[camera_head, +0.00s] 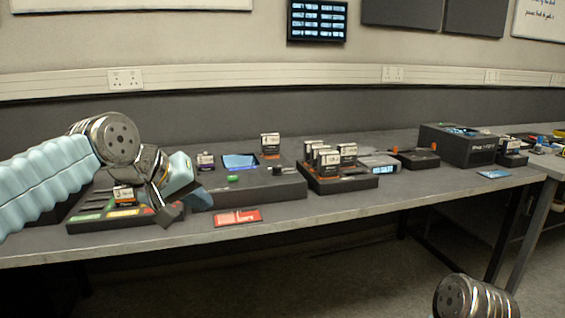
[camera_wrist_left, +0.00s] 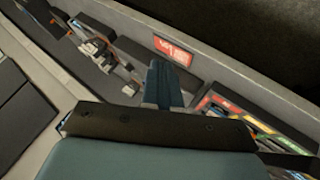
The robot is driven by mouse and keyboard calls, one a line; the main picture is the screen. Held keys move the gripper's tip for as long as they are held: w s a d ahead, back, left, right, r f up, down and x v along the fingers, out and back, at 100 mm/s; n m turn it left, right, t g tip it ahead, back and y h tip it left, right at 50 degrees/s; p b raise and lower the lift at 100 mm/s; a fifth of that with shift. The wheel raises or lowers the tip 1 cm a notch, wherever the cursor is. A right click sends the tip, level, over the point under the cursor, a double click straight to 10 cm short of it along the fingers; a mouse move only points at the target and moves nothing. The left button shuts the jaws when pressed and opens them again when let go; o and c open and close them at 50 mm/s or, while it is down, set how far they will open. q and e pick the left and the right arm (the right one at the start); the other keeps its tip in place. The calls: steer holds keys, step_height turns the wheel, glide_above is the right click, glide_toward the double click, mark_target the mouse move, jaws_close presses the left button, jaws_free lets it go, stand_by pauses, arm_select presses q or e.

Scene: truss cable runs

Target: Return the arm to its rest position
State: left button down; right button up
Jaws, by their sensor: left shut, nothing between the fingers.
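My left arm comes in from the left in the head view, over the grey workbench (camera_head: 330,205). My left gripper (camera_head: 172,215) is shut and empty, pointing down in front of a dark box with a blue screen (camera_head: 285,190). It also shows in the left wrist view (camera_wrist_left: 164,88), its blue-grey fingers together above the bench. Below it to the left is a low black tray with coloured strips (camera_head: 88,216), partly hidden by my arm and gripper; it also shows in the left wrist view (camera_wrist_left: 232,104). A rounded metal part of mine shows at the bottom right of the head view; no right fingers show.
A red card (camera_head: 237,217) lies near the bench's front edge. A black rack of upright white-labelled blocks (camera_head: 345,183) stands mid-bench. A black box (camera_head: 458,146) stands farther right. The bench strip between the red card and the blue card (camera_head: 494,174) is clear.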

arm_select(q)
steer(key=w+d+f+g, duration=0.2)
steer(key=f, duration=1.4)
steer(key=w+d+f+g, duration=0.1)
steer(key=w+d+f, duration=0.15)
steer(key=f, duration=1.35)
steer(key=s+f+g, duration=0.1)
steer(key=s+f, duration=0.4)
steer(key=f, duration=0.5)
steer(key=s+f+g, duration=0.1)
steer(key=s+f, duration=0.4)
steer(key=f, duration=0.4)
steer(key=s+f+g, duration=0.2)
steer(key=s+f, duration=0.7)
steer(key=s, duration=0.5)
steer(key=shift+s+d+f+m+y, duration=0.2)
steer(key=shift+m+y, duration=0.1)
steer(key=shift+m, duration=0.1)
